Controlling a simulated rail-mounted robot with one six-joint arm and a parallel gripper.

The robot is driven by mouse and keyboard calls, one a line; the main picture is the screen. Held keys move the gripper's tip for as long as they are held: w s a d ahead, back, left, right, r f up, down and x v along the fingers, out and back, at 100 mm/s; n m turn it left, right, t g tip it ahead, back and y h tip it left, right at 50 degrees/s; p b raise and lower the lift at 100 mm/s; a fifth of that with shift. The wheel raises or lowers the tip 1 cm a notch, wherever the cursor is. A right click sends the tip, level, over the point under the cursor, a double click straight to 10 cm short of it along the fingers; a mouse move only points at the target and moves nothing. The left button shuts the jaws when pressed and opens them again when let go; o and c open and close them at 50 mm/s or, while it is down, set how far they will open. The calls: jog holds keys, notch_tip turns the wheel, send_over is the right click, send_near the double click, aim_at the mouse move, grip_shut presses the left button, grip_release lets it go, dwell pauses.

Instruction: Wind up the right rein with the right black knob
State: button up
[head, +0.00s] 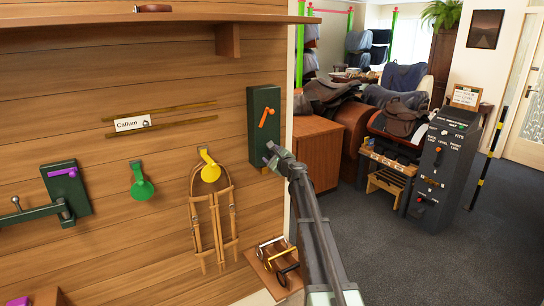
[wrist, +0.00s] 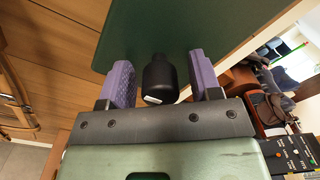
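A green box (head: 257,98) with an orange lever (head: 267,115) is fixed near the right end of the wooden wall. My gripper (head: 270,152) is at the box's lower part. In the wrist view, a black knob (wrist: 160,78) sits in front of a dark green panel (wrist: 180,25). My gripper's purple pads (wrist: 160,85) stand on either side of the knob, open, with a visible gap on each side. Brown leather straps (head: 213,225) hang below a yellow hook (head: 209,170). I cannot tell which strap is the right rein.
A second green plate (head: 70,198) with a purple lever and a bar is at the left. A green hook (head: 141,188) hangs on the wall.

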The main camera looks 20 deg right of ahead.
jog(key=s+d, duration=0.1)
jog(key=s, duration=0.9)
jog(key=shift+s, duration=0.35)
